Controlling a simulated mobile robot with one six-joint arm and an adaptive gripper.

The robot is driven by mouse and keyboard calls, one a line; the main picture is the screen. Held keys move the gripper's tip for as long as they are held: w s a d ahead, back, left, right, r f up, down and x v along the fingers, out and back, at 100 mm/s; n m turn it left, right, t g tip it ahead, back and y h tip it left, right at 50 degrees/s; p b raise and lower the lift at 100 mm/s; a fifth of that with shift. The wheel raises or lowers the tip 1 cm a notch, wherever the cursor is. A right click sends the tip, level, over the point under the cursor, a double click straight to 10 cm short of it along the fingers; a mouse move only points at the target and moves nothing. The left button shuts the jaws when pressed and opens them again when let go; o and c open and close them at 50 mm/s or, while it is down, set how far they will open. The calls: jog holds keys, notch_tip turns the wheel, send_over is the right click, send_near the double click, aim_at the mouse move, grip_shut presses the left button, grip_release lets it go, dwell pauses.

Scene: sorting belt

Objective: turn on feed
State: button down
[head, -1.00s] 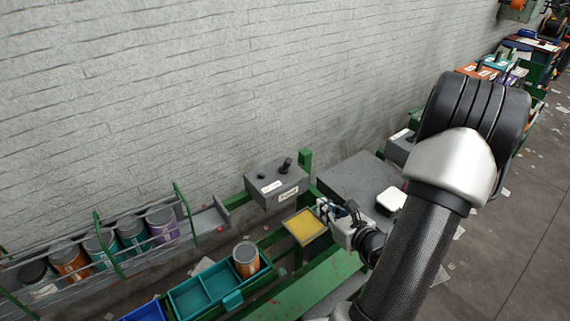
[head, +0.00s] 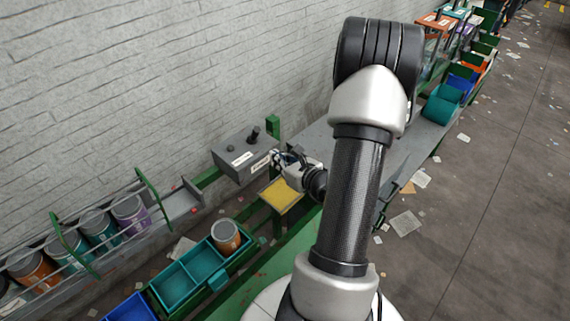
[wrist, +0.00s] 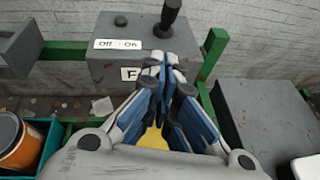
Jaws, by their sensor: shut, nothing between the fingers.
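A grey control box (head: 243,168) stands by the wall. It has a black lever (head: 254,134) on top. In the head view, my gripper (head: 281,158) is just right of the box. I cannot tell whether it touches.
A yellow pad (head: 281,195) lies below my gripper. A teal tray (head: 172,291) with an orange tin (head: 226,236) stands at lower left, near a wire rack of tins (head: 128,215). A grey surface (wrist: 254,115) is to the right.

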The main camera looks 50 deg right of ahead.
aim_at(255, 135)
jog(key=w, duration=0.2)
jog(key=w+d, duration=0.1)
jog(key=w, duration=0.2)
jog(key=shift+w+d+f+b, duration=0.15)
jog(key=shift+w+d+b, duration=0.15)
jog(key=shift+w, duration=0.1)
jog(key=shift+w+d+r, duration=0.25)
jog(key=shift+w+r, duration=0.1)
jog(key=shift+w, duration=0.25)
jog(key=shift+d, duration=0.1)
